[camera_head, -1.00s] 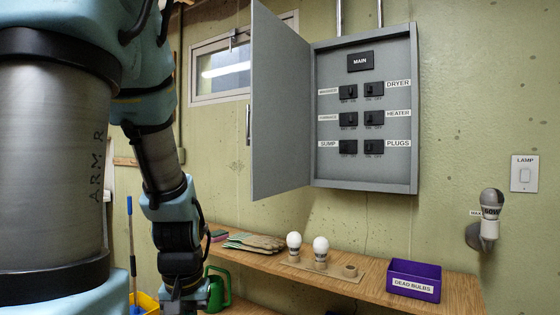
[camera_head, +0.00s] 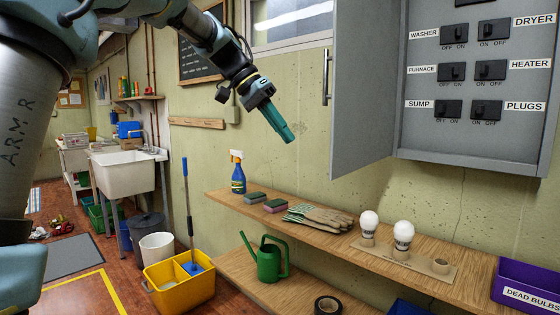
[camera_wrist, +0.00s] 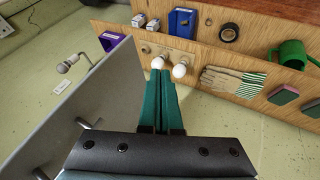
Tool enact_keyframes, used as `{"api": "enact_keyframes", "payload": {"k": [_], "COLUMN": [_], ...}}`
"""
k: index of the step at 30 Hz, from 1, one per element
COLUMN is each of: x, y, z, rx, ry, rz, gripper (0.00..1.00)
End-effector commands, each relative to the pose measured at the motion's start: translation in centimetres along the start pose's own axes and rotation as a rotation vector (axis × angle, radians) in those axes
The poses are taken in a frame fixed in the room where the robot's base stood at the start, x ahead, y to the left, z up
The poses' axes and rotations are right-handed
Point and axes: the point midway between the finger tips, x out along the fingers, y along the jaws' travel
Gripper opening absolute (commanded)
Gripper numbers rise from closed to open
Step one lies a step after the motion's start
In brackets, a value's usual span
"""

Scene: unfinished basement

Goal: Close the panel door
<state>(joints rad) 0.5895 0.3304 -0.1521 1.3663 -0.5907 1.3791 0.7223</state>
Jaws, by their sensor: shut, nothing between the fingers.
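The grey panel door (camera_head: 362,80) stands swung open on the left side of the panel box (camera_head: 475,75), with a bar handle (camera_head: 326,77) near its free edge. The box's labelled switches are exposed. My gripper (camera_head: 291,138) is shut and empty, to the left of the door and apart from it in the head view, pointing down to the right. In the wrist view my gripper (camera_wrist: 160,72) has its green fingers together, with the door (camera_wrist: 85,115) close along its left side. The handle also shows at the lower left of the wrist view (camera_wrist: 88,123).
A wooden shelf (camera_head: 440,290) below the panel holds bulbs (camera_head: 369,224), gloves (camera_head: 318,216), sponges, a spray bottle (camera_head: 237,172) and a purple bin (camera_head: 525,287). A green watering can (camera_head: 266,258) stands lower. Open wall lies left of the door.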

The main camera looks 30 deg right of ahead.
Motion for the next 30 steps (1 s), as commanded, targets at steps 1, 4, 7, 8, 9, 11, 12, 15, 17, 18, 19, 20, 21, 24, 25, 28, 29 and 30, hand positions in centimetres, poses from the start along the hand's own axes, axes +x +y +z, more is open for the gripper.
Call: {"api": "enact_keyframes", "payload": {"k": [1, 4, 7, 8, 9, 11, 12, 15, 17, 18, 19, 20, 21, 24, 25, 28, 29, 30], "x": [0.1, 0.6, 1.8, 2.3, 3.1, 4.3, 5.1, 7.2, 8.4, 9.2, 9.7, 10.1, 10.2, 10.8, 11.0, 11.4, 11.5, 11.6], "y": [0.6, 0.8, 0.8, 0.8, 0.9, 0.9, 0.9, 0.9, 0.9, 0.9, 0.9, 1.1, 2.0, 3.1, 3.4, 4.0, 4.1, 4.2], "z": [-0.4, -0.6, -0.6, -0.5, -0.5, -0.5, -0.5, -0.5, -0.6, -0.5, -0.5, -0.6, -0.6, -0.5, -0.6, -0.5, -0.4, -0.4], "rx": [0.018, 0.027, 0.024, 0.024, 0.024, 0.023, 0.023, 0.021, 0.022, 0.022, 0.021, 0.022, 0.024, 0.023, 0.023, 0.022, 0.022, 0.022], "ry": [0.0, -0.001, -0.002, -0.003, -0.003, -0.004, -0.004, -0.004, -0.004, -0.003, -0.003, -0.002, -0.002, -0.001, 0.0, 0.0, 0.0, 0.0], "rz": [0.011, 0.019, 0.018, 0.018, 0.018, 0.018, 0.018, 0.018, 0.018, 0.017, 0.016, 0.015, 0.015, 0.015, 0.014, 0.014, 0.014, 0.013], "gripper": [0.0, 0.0, 0.0, 0.0, 0.0, 0.0, 0.0, 0.0, 0.0, 0.0, 0.0, 0.0, 0.0, 0.0, 0.0, 0.0, 0.0, 0.0]}}
